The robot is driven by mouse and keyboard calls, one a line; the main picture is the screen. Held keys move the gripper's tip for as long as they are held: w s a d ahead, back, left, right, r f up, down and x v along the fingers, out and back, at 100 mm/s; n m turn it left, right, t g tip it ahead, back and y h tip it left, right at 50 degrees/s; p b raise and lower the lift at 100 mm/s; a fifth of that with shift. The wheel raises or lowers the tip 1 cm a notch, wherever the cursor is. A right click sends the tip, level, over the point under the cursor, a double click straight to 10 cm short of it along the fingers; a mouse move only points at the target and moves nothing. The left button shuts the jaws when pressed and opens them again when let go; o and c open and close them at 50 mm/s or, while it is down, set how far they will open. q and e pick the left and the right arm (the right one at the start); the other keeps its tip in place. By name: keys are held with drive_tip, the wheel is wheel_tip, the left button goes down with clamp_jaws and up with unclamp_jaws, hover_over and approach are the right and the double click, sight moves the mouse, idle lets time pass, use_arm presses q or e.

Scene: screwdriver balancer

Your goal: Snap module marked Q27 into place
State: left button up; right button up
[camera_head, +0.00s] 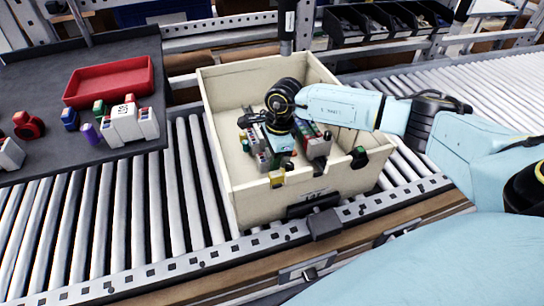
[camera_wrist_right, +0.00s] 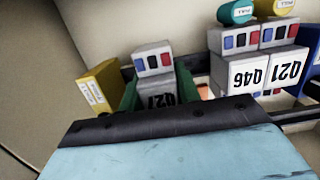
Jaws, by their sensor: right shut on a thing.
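My right gripper (camera_head: 279,140) reaches down into the cream crate (camera_head: 312,196) and is shut on module Q27. In the right wrist view, module Q27 (camera_wrist_right: 154,90) is a grey-white block with red and blue squares on top and its label upside down. The gripper body hides its lower part, and the fingertips are hidden. Green parts stand on both sides of it. Modules Q46 (camera_wrist_right: 240,74) and Q21 (camera_wrist_right: 283,68) stand side by side to its right, apart from it. I cannot tell whether Q27 is seated on the rail. My left gripper is not in view.
A yellow block (camera_wrist_right: 101,86) stands left of Q27, near the crate wall. A dark mat at left holds a red tray (camera_head: 108,82) and a loose white module (camera_head: 127,122). The crate stands on a roller conveyor (camera_head: 140,205).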

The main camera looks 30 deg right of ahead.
drive_tip(key=shift+f+b, duration=0.4)
drive_tip(key=shift+f, duration=0.1)
idle(0.7)
drive_tip(key=shift+f, duration=0.15)
clamp_jaws()
drive_tip(key=shift+s+f, duration=0.1)
drive_tip(key=o, duration=1.1)
unclamp_jaws()
drive_tip(key=shift+f, duration=0.1)
drive_tip(key=shift+c, duration=0.2)
drive_tip(key=shift+o, duration=0.5)
